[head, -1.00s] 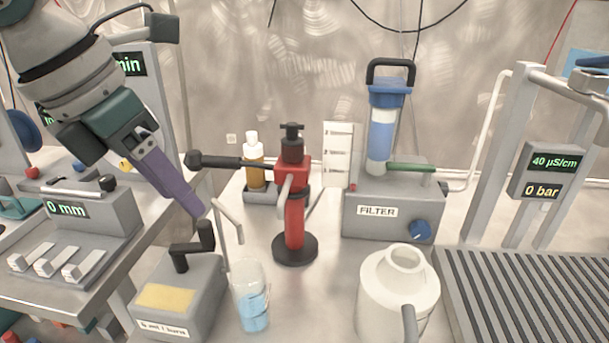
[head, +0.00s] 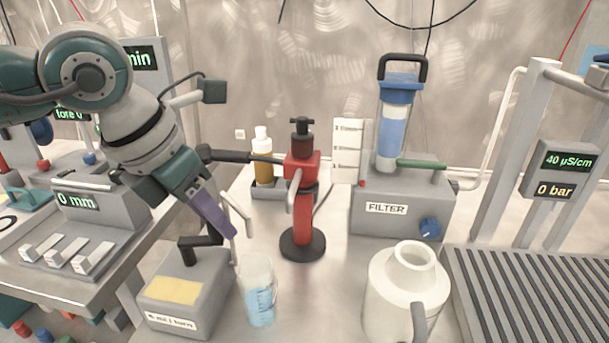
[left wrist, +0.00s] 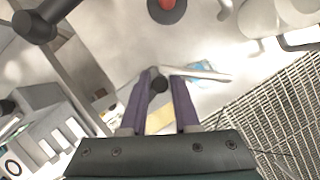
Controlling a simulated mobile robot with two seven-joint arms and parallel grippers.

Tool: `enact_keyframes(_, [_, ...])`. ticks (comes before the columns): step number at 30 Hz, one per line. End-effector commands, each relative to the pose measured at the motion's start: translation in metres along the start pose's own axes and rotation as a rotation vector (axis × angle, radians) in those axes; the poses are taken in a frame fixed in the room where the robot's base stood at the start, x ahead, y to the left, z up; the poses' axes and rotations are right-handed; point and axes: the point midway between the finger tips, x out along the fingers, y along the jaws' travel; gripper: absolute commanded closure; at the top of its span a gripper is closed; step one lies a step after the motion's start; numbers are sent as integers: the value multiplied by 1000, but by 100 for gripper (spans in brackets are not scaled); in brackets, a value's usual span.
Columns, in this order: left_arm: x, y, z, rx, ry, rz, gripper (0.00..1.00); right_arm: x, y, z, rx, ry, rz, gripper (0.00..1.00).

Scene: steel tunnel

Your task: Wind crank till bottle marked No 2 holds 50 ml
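The grey dosing box (head: 215,293) has a yellow pad, a label ending in "ml / turn" and a black crank (head: 187,250) on top. A clear graduated vessel (head: 260,280) with blue liquid in its lower part stands right of the box, under the bent spout; no No 2 mark is readable on it. My left gripper (head: 230,233) points down at the crank handle, hiding part of it in the head view. In the left wrist view its purple fingers (left wrist: 161,77) are apart, with the black crank knob (left wrist: 158,84) showing between them. My right gripper is out of view.
A red stand (head: 303,215) with a black lever is behind the vessel. A white jug (head: 405,295) stands to the right, the FILTER unit (head: 400,210) behind it. A slatted drain (head: 530,295) lies at far right. The 0 mm device (head: 95,215) is on the left bench.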

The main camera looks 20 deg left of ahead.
Motion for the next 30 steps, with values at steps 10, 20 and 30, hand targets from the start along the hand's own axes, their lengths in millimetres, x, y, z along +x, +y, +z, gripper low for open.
enact_keyframes(10, [0, 0, 0, 0, 0, 0, 100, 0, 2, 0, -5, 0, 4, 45])
enact_keyframes(20, [1, 0, -2, 44, 0, -16, 100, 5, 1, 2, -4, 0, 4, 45])
enact_keyframes(30, [-4, -7, -9, 252, 0, -105, 100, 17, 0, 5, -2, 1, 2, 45])
